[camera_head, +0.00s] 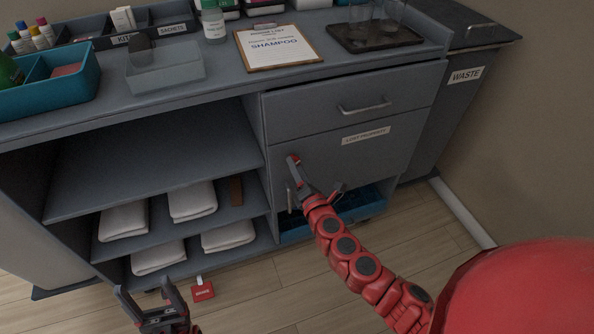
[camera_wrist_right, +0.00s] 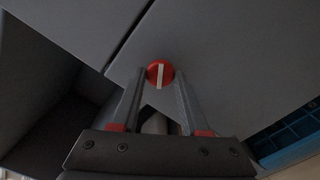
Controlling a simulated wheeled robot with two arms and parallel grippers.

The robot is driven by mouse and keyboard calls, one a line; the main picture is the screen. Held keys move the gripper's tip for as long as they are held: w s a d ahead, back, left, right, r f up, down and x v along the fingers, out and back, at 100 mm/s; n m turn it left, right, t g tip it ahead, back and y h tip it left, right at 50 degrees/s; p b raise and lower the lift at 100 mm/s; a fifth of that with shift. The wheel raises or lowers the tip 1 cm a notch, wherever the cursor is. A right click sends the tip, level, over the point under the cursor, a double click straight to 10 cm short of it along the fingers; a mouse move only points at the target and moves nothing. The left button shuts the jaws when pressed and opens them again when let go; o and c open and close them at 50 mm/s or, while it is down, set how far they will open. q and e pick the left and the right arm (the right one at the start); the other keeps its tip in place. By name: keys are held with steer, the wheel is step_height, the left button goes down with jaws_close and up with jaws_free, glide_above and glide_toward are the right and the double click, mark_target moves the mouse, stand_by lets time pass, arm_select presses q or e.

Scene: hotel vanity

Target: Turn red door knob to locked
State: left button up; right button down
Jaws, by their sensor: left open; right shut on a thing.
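The red door knob (camera_wrist_right: 160,73) is a round red disc with a white line, on the grey door labelled "LOST PROPERTY" (camera_head: 366,136). In the right wrist view its white line stands about upright. My right gripper (camera_wrist_right: 159,85) has its two fingers on either side of the knob and is shut on it. In the head view my right gripper (camera_head: 291,178) is at the door's upper left edge, and a bit of red shows by its tip. My left gripper (camera_head: 143,288) is open and empty, low at the bottom left over the floor.
A drawer with a handle (camera_head: 364,107) is above the door. Open shelves with folded white towels (camera_head: 193,201) are to the left. A blue bin (camera_head: 296,233) sits below the door. A red tag (camera_head: 203,291) lies on the floor. The counter holds a clipboard (camera_head: 277,47) and trays.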

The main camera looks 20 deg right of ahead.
steer(key=shift+m+b, duration=0.3)
steer(key=shift+m, duration=3.2)
steer(key=shift+c, duration=2.2)
jaws_free()
steer(key=s, duration=1.7)
steer(key=shift+s+d+p, duration=0.2)
steer(key=shift+d+p, duration=0.1)
steer(key=shift+p, duration=0.05)
